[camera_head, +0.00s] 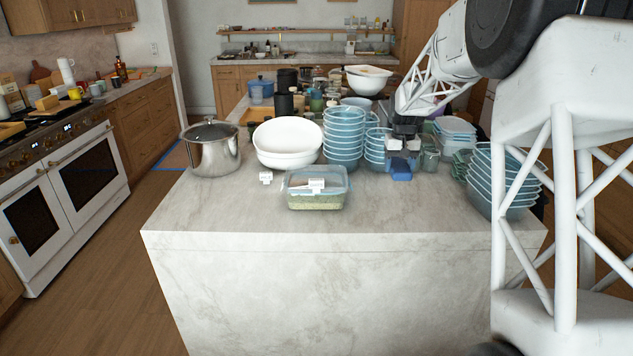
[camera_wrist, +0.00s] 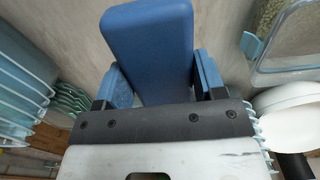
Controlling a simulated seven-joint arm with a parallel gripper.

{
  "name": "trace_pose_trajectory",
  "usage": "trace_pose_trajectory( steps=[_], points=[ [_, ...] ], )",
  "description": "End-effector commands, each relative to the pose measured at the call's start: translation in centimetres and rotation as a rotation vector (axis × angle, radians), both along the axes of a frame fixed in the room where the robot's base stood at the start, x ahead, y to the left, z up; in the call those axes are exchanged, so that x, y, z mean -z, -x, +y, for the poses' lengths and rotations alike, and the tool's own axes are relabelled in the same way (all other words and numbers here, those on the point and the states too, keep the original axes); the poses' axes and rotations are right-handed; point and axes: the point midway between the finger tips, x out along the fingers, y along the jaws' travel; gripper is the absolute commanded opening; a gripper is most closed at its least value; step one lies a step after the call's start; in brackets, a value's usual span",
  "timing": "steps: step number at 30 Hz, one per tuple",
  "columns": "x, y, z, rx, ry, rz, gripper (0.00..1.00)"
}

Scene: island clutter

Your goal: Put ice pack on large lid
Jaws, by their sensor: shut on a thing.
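A blue ice pack (camera_head: 401,171) is held in my gripper (camera_head: 403,148) above the right part of the island, in front of the bowl stacks. In the wrist view the ice pack (camera_wrist: 155,45) is a smooth rounded block between the two blue-padded fingers of my gripper (camera_wrist: 163,80), which are shut on it. I cannot tell for sure which thing is the large lid. A rectangular food container (camera_head: 318,199) has a clear blue-edged lid with small white items on it.
White bowls (camera_head: 288,143) and a tall stack of blue bowls (camera_head: 343,139) stand left of my gripper. Another bowl stack (camera_head: 502,181) and stacked clear containers (camera_head: 455,132) stand to the right. The island's front (camera_head: 400,218) is mostly clear. The back is crowded.

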Motion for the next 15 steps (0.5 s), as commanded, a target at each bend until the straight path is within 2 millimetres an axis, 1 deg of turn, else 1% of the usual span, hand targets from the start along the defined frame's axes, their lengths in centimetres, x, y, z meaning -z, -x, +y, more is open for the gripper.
trace_pose_trajectory(
  steps=[1, 2, 11, 15],
  points=[
    [0.0, 0.0, -0.5, 0.001, 0.000, 0.000, 0.31],
    [-0.1, -0.1, -0.2, -0.001, 0.000, -0.001, 0.31],
    [-0.6, -1.3, 2.9, -0.003, 0.000, -0.001, 0.31],
    [-0.9, -1.9, 4.7, -0.003, 0.000, 0.000, 0.31]
  ],
)
